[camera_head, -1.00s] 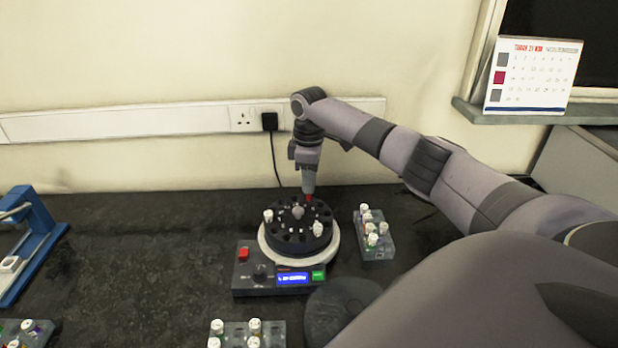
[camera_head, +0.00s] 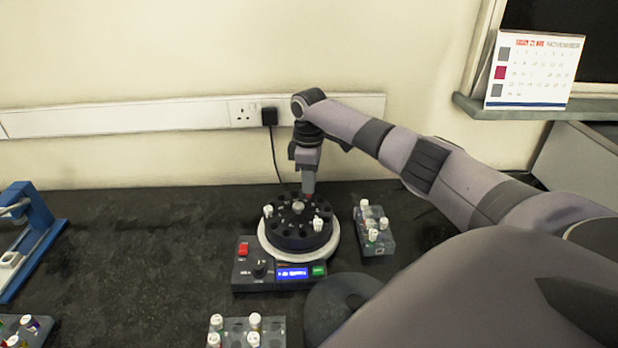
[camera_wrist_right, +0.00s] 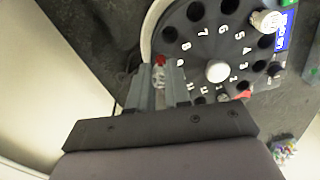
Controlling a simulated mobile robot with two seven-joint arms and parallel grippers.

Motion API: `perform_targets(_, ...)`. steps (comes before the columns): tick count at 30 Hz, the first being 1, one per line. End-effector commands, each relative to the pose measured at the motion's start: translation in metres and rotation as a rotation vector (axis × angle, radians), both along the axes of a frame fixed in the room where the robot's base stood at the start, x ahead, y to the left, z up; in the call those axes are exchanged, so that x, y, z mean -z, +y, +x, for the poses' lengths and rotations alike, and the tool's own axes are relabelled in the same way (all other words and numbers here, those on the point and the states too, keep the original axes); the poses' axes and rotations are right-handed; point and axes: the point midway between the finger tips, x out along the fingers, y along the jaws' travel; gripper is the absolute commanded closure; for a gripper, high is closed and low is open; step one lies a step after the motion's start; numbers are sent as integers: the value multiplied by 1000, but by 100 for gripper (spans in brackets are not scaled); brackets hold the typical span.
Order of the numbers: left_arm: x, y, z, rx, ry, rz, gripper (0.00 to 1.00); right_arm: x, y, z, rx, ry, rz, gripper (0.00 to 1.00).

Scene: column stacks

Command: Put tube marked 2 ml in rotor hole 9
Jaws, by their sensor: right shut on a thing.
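The black rotor (camera_head: 285,238) sits in the centrifuge, with white numbers beside its holes. My right gripper (camera_head: 308,193) points down at the rotor's far side. In the right wrist view its two fingers (camera_wrist_right: 160,84) are shut on a tube (camera_wrist_right: 160,66) with red at its top. The tube is at the rotor's outer ring, beside a number that looks like 9 (camera_wrist_right: 187,73). How deep it sits is hidden by the fingers, and its volume mark is not readable. My left gripper is not in view.
White-capped tubes stand in the rotor at left (camera_head: 268,211) and front right (camera_head: 318,223). A tube rack (camera_head: 378,246) is right of the centrifuge; another (camera_head: 233,330) is in front. A blue stand (camera_head: 38,235) is at far left. The counter between is clear.

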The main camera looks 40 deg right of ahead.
Motion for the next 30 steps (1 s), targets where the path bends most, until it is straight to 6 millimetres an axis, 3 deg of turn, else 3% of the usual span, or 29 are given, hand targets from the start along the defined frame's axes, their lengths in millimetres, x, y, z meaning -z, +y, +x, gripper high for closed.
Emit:
perform_targets(20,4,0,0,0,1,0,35,13,0,0,0,1,1,100)
perform_targets(21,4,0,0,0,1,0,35,13,0,0,0,1,1,73)
perform_targets(23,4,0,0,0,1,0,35,13,0,0,0,1,1,53)
perform_targets(29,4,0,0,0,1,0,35,13,0,0,0,1,1,53)
perform_targets(30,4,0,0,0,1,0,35,13,0,0,0,1,1,46)
